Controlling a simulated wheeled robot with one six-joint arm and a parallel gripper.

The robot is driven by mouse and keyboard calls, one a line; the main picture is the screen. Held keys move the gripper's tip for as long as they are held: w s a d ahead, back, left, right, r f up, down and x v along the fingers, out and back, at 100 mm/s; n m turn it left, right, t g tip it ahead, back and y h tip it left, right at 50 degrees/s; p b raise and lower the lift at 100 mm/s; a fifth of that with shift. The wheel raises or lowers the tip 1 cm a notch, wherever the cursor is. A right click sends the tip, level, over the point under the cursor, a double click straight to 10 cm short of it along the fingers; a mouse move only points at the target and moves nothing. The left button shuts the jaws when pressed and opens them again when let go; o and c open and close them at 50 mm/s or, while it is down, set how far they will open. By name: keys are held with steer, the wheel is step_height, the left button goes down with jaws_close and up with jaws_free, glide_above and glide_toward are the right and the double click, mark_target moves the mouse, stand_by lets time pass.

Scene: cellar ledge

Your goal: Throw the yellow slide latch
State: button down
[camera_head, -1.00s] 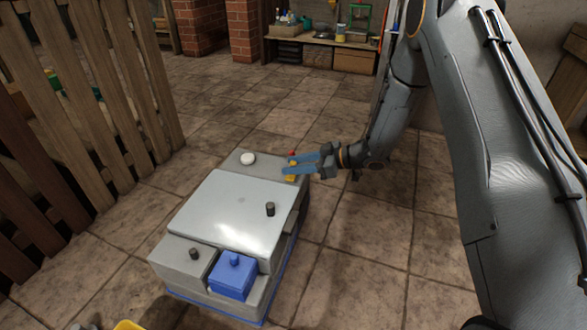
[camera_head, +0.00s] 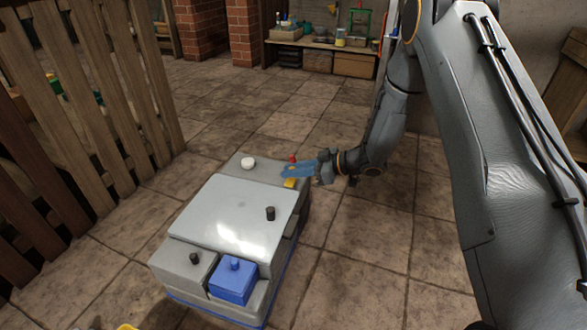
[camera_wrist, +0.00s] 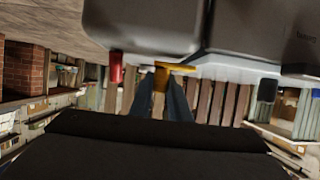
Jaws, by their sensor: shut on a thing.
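The yellow slide latch (camera_head: 289,183) is on the far right corner of the grey box (camera_head: 222,180). In the wrist view the latch (camera_wrist: 161,78) shows as a yellow T shape between my two blue fingers. My gripper (camera_head: 287,171) reaches in from the right and is shut on the latch. The fingers hide part of it in the head view. A red knob (camera_head: 293,158) stands just behind the fingers; it also shows in the wrist view (camera_wrist: 116,68), left of the latch.
The box also bears a white round knob (camera_head: 248,163), a pale lid (camera_head: 235,215) with a black knob (camera_head: 270,213), and a blue block (camera_head: 233,281) at the front. A wooden fence (camera_head: 90,110) stands at left. Tiled floor is free right of the box.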

mark_target(289, 183)
steer(key=shift+s+a+r+p, duration=0.1)
steer(key=shift+s+a+p, duration=0.1)
steer(key=shift+s+p, duration=0.4)
steer(key=shift+s+a+p, duration=0.15)
steer(key=shift+s+p, duration=0.3)
steer(key=shift+s, duration=0.35)
steer(key=c, duration=1.6)
jaws_free()
steer(key=shift+a, duration=0.1)
steer(key=shift+c, duration=0.2)
steer(key=shift+d, duration=0.3)
steer(key=p+v, duration=0.3)
steer(key=v, duration=0.4)
steer(key=shift+s+r, duration=0.1)
steer(key=shift+r, duration=0.05)
